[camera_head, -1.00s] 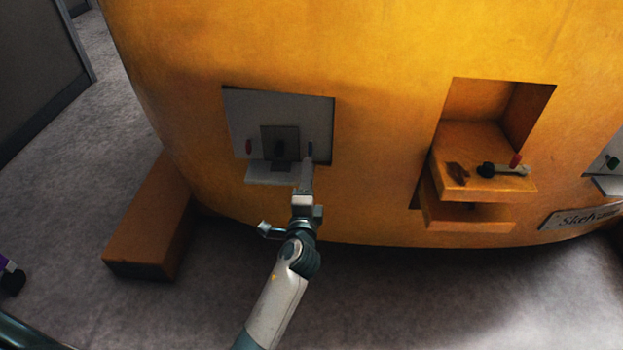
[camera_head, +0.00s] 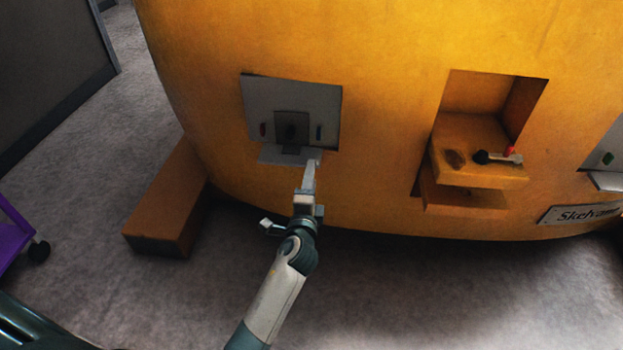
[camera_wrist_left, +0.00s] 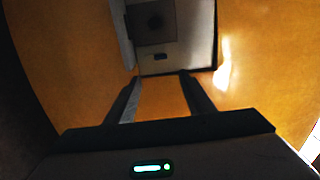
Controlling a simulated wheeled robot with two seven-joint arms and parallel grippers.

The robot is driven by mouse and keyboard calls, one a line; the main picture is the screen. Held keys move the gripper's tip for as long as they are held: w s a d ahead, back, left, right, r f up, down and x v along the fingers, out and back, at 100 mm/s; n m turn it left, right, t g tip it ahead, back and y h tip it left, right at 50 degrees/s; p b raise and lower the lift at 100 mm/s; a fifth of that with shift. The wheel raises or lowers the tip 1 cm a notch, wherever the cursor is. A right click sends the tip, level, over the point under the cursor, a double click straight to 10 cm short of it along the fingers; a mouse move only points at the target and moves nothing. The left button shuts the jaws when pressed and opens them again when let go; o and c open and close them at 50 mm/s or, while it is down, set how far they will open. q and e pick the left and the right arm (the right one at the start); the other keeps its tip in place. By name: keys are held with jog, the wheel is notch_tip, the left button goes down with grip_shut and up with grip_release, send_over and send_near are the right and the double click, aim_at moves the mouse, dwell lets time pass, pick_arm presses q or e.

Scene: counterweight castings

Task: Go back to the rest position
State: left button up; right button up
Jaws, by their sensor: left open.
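My left gripper (camera_head: 312,172) reaches up from the bottom of the head view, in front of the yellow curved body and just below the grey panel (camera_head: 310,95). In the left wrist view its two fingers (camera_wrist_left: 162,98) are apart, with nothing between them. The panel has a dark square plate (camera_head: 292,128), a red mark at its left, a blue mark at its right and a small ledge below. Part of the panel also shows in the left wrist view (camera_wrist_left: 185,45), beyond the fingertips. My right gripper is in neither view.
The yellow body (camera_head: 390,60) fills the back. A brown block (camera_head: 160,215) lies on the floor at left. A purple cart (camera_head: 12,232) stands at the left edge. A recess shelf (camera_head: 480,176) with a black-ended tool (camera_head: 497,157) juts out at right. The floor in front is clear.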

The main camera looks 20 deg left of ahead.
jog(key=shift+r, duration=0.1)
pick_arm(q)
jog(key=s+f+n+g+h, duration=0.1)
jog(key=s+f+n+g, duration=0.3)
jog(key=s+f, duration=0.45)
jog(key=s+f+n+g+h, duration=0.1)
jog(key=s+f+n+g, duration=0.35)
jog(key=s, duration=0.75)
jog(key=s+d+f+n+g+h, duration=0.2)
jog(key=s+d+f, duration=0.15)
jog(key=s, duration=0.65)
jog(key=s+d+f+n+g+h, duration=0.2)
jog(key=s+d, duration=0.2)
jog(key=s, duration=0.6)
notch_tip(320, 180, down, 17)
jog(key=a+p, duration=0.1)
jog(key=p, duration=1.2)
jog(key=shift+a+p, duration=0.35)
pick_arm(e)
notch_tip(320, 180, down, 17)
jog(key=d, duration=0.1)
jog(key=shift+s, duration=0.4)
